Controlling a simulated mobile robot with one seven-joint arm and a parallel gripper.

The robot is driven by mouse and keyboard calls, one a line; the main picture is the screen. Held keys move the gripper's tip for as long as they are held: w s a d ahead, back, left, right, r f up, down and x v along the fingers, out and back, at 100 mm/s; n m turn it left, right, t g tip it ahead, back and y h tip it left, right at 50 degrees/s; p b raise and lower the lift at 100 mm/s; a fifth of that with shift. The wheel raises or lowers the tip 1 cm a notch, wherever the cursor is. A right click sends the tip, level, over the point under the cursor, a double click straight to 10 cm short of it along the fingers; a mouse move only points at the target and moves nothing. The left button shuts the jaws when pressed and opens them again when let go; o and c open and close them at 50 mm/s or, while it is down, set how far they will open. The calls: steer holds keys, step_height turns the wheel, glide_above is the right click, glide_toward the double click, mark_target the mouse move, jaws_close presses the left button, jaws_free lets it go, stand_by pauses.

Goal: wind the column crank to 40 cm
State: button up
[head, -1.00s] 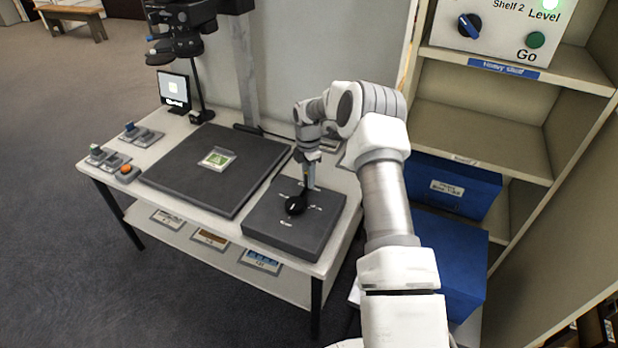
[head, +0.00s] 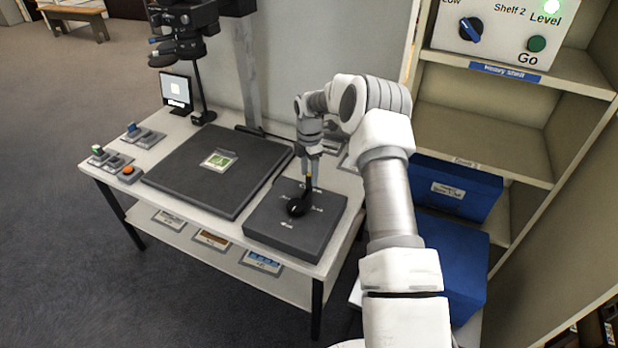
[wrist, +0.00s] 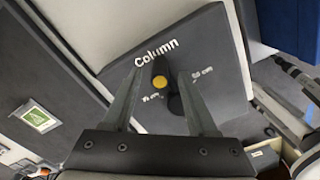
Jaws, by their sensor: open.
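The column crank (head: 298,206) is a black knob with an arm on a dark grey box (head: 285,236) at the table's right end. In the wrist view, the box (wrist: 200,45) reads "Column", and the crank's yellow-ended handle (wrist: 160,83) lies between my fingers. Smaller white marks stand around the crank, too small to read surely. My gripper (head: 309,168) points down at the handle from above. Its two fingers show apart in the wrist view (wrist: 160,73), one on each side of the handle, with gaps visible. The grey column (head: 246,75) rises behind the table.
A dark board (head: 190,182) with a green framed item (head: 219,160) lies left of the crank box. Small switch blocks and an orange button (head: 128,170) sit at the table's left. Shelves with blue boxes (head: 455,188) and a control panel (head: 500,30) stand at right.

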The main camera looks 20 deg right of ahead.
step_height(320, 180, up, 15)
steer(key=p, duration=0.2)
steer(key=shift+f, duration=0.15)
stand_by(0.7)
steer(key=s+a+r+m+t+h+p, duration=0.1)
steer(key=s+a+r+m+p, duration=0.25)
steer(key=s+r, duration=0.6)
steer(key=s+a+r+m+t+p, duration=0.15)
steer(key=s+a+r+m, duration=0.3)
steer(key=r, duration=0.95)
steer(key=s+a+r+m+t+p, duration=0.1)
steer(key=s+m, duration=0.5)
steer(key=s, duration=0.6)
steer(key=s+a+r+m+t+y+p, duration=0.1)
steer(key=s+r+m+p, duration=0.3)
steer(key=s, duration=0.9)
steer(key=shift+a+r+m+t+p, duration=0.35)
steer(key=shift+m+t, duration=0.2)
steer(key=shift+m, duration=0.35)
steer(key=shift+s+f, duration=0.15)
steer(key=shift+c, duration=0.6)
steer(key=shift+f, duration=0.1)
